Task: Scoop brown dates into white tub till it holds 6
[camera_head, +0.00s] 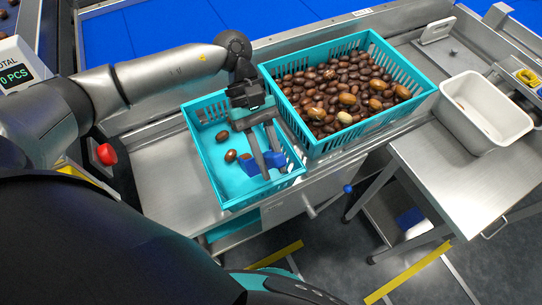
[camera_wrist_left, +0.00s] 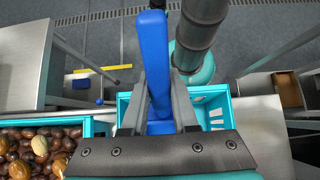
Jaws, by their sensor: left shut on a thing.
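My left gripper (camera_head: 267,160) is shut on a blue scoop (camera_head: 251,166), over the near right part of the small teal crate (camera_head: 205,165). The scoop's blue handle (camera_wrist_left: 157,62) stands between the fingers in the left wrist view; its bowl's contents cannot be made out. A few brown dates (camera_head: 222,136) lie on the small crate's floor, left of the scoop. The big teal crate (camera_head: 352,137) holds a heap of dark brown dates (camera_head: 325,90) with several lighter ones. The white tub (camera_head: 509,128) stands at the right, and its visible inside looks mostly empty. My right gripper is not in view.
A steel table (camera_head: 455,185) lies in front of the white tub with bare room on it. A counter display (camera_head: 18,72) and a red button (camera_head: 106,154) are at the left. A blue belt (camera_head: 150,30) runs along the back. The big crate's walls stand between scoop and tub.

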